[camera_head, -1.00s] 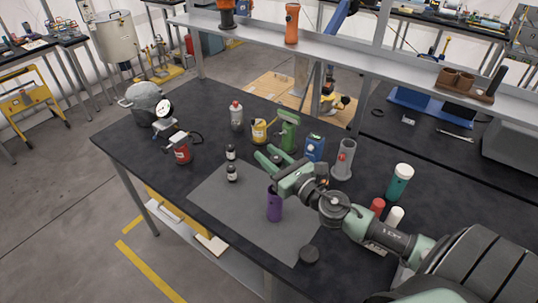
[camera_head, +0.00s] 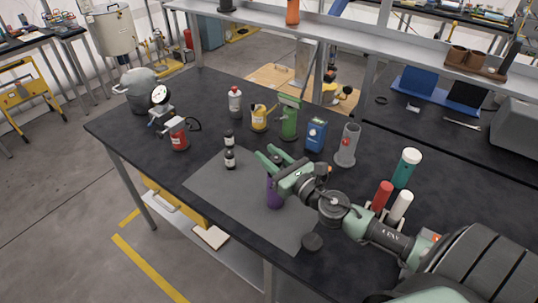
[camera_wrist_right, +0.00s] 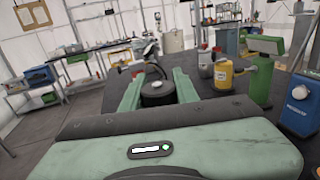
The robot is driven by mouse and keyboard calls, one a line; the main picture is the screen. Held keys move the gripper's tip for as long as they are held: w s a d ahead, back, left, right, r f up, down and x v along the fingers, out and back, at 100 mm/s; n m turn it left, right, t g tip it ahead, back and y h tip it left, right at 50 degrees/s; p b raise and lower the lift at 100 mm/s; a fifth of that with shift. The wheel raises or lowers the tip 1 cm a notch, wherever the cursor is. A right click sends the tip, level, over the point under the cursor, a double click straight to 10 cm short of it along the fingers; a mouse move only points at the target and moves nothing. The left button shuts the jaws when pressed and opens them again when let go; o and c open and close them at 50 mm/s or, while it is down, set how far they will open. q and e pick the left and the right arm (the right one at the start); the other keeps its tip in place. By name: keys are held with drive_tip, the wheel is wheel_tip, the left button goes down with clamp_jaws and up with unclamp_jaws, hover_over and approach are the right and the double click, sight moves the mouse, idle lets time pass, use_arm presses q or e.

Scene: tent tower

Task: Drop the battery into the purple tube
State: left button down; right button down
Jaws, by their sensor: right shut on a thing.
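The purple tube (camera_head: 275,195) stands upright on the grey mat, partly hidden by my right gripper. My right gripper (camera_head: 268,158) is low above the tube's top, with its fingers pointing left and away. In the right wrist view, the fingers (camera_wrist_right: 157,95) are shut on a dark round thing (camera_wrist_right: 157,100), which looks like the battery. Its lower part is hidden, and I cannot tell whether it is inside the tube's mouth. My left gripper is not in view.
Behind are a green device (camera_head: 289,122), a blue box (camera_head: 315,135) and a grey tube holder (camera_head: 347,147). A black round cap (camera_head: 312,242) lies at the mat's front corner.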

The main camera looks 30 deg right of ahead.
sight(280, 166)
drive_tip(key=c, duration=1)
unclamp_jaws()
drive_tip(key=shift+s+f+b, duration=0.15)
drive_tip(key=shift+s+b, duration=0.15)
drive_tip(key=shift+s, duration=0.2)
drive_tip(key=s, duration=0.2)
drive_tip(key=s+b, duration=0.1)
drive_tip(key=s, duration=0.1)
drive_tip(key=s+d+b, duration=0.1)
drive_tip(key=s, duration=0.1)
drive_tip(key=shift+s+r+b, duration=0.2)
drive_tip(key=shift+s+b, duration=0.1)
drive_tip(key=shift+s, duration=0.1)
